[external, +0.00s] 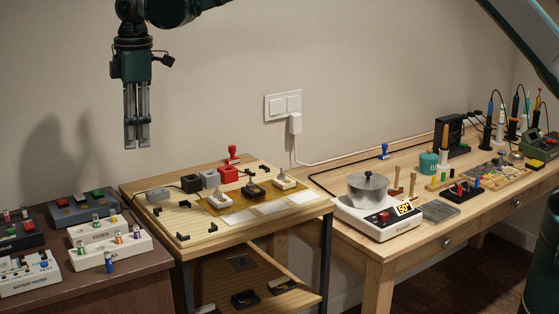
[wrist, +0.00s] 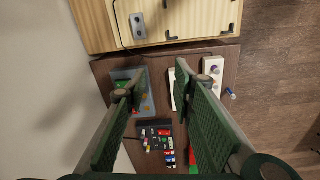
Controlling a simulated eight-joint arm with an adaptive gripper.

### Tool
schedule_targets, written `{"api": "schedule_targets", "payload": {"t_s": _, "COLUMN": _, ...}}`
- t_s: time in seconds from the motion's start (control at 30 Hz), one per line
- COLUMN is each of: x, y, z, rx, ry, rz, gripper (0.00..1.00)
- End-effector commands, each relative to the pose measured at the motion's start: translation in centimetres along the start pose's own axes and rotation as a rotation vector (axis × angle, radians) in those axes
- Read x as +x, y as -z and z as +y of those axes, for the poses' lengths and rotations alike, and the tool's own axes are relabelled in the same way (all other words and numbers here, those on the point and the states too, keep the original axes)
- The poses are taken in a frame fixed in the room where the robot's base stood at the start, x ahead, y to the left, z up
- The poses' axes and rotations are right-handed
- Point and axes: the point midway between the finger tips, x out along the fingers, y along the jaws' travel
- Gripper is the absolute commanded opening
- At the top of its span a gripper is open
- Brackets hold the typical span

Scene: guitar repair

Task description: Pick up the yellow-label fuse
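White fuse holders stand on the dark side table at the left of the external view. The front one (external: 130,248) carries small fuses with coloured bands, including a purple-banded fuse (external: 118,238) and an orange-looking fuse (external: 136,231). I cannot tell for certain which fuse has the yellow label. My gripper (external: 137,147) hangs pointing down, well above the table. In the wrist view its fingers (wrist: 160,82) are apart with nothing between them. The right finger partly hides a white holder there; another holder (wrist: 212,68) shows beyond it.
A battery tester (external: 30,276) and a blue-grey box (external: 82,209) share the dark table (external: 135,285). The wooden workbench (external: 205,240) beside it bears small blocks and a red stamp (external: 233,155). A scale with a metal pot (external: 368,188) stands further right. The air around my gripper is clear.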

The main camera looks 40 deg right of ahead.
Motion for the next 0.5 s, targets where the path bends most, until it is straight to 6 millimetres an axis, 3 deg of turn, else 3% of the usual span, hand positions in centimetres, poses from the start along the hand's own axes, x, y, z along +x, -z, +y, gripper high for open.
{"api": "schedule_targets", "payload": {"t_s": 0.2, "x": 4.1, "y": 4.6, "z": -2.5, "rx": -0.081, "ry": 0.021, "rz": -0.023, "gripper": 0.26}}
{"api": "schedule_targets", "payload": {"t_s": 0.5, "x": 7.5, "y": 7.9, "z": -4.8, "rx": -0.146, "ry": 0.039, "rz": -0.042, "gripper": 0.26}}
